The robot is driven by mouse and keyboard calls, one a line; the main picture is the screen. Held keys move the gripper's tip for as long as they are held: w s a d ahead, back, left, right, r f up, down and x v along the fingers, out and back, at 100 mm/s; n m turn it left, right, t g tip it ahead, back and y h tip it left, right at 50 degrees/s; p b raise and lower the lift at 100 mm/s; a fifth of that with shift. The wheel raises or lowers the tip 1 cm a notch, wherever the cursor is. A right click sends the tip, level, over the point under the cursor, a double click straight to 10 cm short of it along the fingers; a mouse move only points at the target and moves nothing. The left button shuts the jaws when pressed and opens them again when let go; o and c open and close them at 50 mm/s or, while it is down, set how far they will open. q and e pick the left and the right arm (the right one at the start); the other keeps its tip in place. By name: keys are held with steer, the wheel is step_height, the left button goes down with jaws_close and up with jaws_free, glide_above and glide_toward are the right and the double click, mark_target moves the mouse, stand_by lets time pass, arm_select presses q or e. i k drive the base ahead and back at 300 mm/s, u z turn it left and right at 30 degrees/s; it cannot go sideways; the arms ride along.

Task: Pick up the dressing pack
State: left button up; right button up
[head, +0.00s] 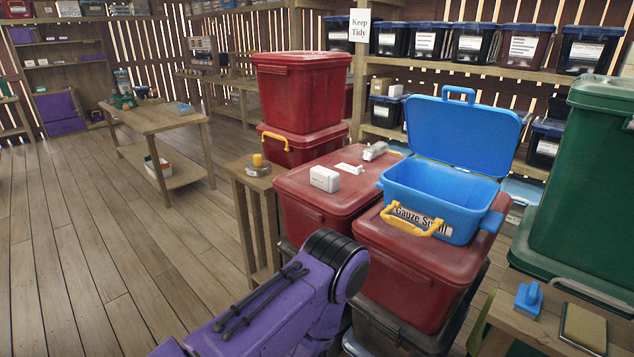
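No item in view carries a readable dressing pack label. A small white box (324,179) stands on the red lidded bin (310,205) in the middle, and could be the pack. Behind it on the same lid lie a flat white piece (350,169) and a whitish stapler-like item (375,150). A blue box (455,200) marked "Gauze Small" stands on the neighbouring red bin, with its lid up and its visible inside empty. A purple arm of mine reaches in from the bottom, in front of these bins. Neither gripper shows.
Two stacked red bins (302,95) rise behind the white box. A small wooden stand (258,175) holds a round item with a yellow top. A large green bin (590,180) blocks the right. The wooden floor (90,250) at left is clear.

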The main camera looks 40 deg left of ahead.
mark_target(327, 180)
steer(key=u, duration=2.6)
steer(key=i, duration=1.15)
steer(key=z, duration=2.1)
